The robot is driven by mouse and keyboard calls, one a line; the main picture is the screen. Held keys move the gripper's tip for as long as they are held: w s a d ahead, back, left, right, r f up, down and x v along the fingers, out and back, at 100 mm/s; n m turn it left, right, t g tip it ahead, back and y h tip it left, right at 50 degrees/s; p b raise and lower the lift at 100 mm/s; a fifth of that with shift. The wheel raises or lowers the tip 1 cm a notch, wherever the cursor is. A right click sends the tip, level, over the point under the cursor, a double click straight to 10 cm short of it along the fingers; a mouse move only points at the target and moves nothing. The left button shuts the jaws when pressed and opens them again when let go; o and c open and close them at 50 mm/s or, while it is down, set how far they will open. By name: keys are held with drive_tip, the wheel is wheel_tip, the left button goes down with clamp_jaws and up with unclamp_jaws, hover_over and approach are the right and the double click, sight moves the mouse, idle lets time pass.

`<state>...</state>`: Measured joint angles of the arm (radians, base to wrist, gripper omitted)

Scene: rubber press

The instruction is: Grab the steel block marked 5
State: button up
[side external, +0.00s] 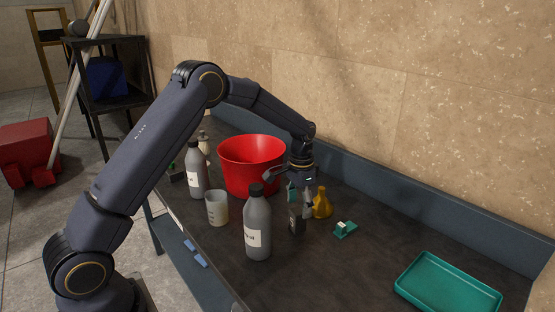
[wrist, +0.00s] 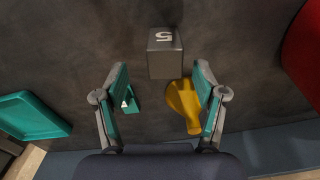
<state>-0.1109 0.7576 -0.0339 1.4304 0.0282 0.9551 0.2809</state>
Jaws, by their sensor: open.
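The dark steel block marked 5 (wrist: 165,58) stands on the bench, with a white 5 on its top face in the wrist view. In the side view the block (side external: 297,222) shows just below and in front of my gripper (side external: 300,200), partly overlapped by it. My gripper (wrist: 162,75) points down and is open, with its teal-padded fingers spread to either side. The block appears near the line of the fingertips, mostly beyond them toward the top of the wrist view.
A small teal item (side external: 345,229) is near the left finger. A red bucket (side external: 250,165), grey bottles (side external: 257,228), a beaker (side external: 217,208) and a green tray (side external: 448,285) stand around.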

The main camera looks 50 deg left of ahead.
sight(298, 220)
drive_tip(key=shift+w+a+f, duration=0.1)
drive_tip(key=shift+a+f, duration=0.05)
drive_tip(key=shift+f, duration=1.45)
drive_tip(key=shift+a+f, duration=0.1)
drive_tip(key=shift+f, duration=1.45)
clamp_jaws()
drive_tip(key=shift+r, duration=0.15)
